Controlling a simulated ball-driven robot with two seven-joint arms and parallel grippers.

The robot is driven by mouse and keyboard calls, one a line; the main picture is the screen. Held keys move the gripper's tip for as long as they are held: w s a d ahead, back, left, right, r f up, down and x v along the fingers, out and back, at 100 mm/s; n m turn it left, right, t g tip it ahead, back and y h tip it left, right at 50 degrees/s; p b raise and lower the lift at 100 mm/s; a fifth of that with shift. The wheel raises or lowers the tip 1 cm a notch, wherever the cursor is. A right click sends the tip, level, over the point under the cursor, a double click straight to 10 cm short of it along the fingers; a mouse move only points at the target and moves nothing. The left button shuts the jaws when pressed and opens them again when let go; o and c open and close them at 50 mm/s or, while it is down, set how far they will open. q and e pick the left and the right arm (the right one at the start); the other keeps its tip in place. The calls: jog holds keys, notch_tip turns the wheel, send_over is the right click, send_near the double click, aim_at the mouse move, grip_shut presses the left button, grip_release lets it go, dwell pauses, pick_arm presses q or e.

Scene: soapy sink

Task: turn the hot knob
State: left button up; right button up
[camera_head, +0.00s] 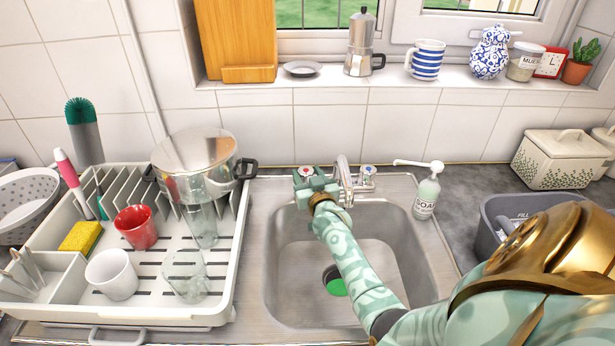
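The hot knob (306,171), marked red on top, is at the left of the faucet (344,178) on the sink's back rim. My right arm reaches in from the lower right across the sink. My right gripper (315,183) is at the hot knob, its pale green fingers close around or against it. The fingers hide most of the knob's body. I cannot tell whether they are shut on it. The cold knob (368,170), marked blue, stands at the right of the faucet. My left gripper is not in view.
A soap bottle (426,195) stands right of the sink basin (290,270). A dish rack (236,265) with a pot (195,160), cups and glasses fills the left. A grey tub (487,240) sits at right.

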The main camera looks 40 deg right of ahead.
jog(key=c, duration=0.5)
jog(key=shift+d+r+n+t+y, duration=0.2)
jog(key=shift+n+t+y, duration=0.1)
jog(key=shift+n+y, duration=0.3)
jog(key=y, duration=0.1)
jog(key=n+y, duration=0.1)
jog(key=shift+d+f+n+t+y, duration=0.1)
jog(key=shift+d+n+t+y, duration=0.05)
jog(key=shift+n+t+y, duration=0.15)
jog(key=shift+n+y+b, duration=0.5)
jog(key=shift+n+y, duration=0.2)
jog(key=shift+y, duration=0.6)
jog(key=o, duration=1)
jog(key=shift+f, duration=0.1)
jog(key=shift+s, duration=0.1)
jog(key=s+a+p, duration=0.1)
jog(key=s+p, duration=0.2)
jog(key=s, duration=1.3)
jog(key=shift+p, duration=0.4)
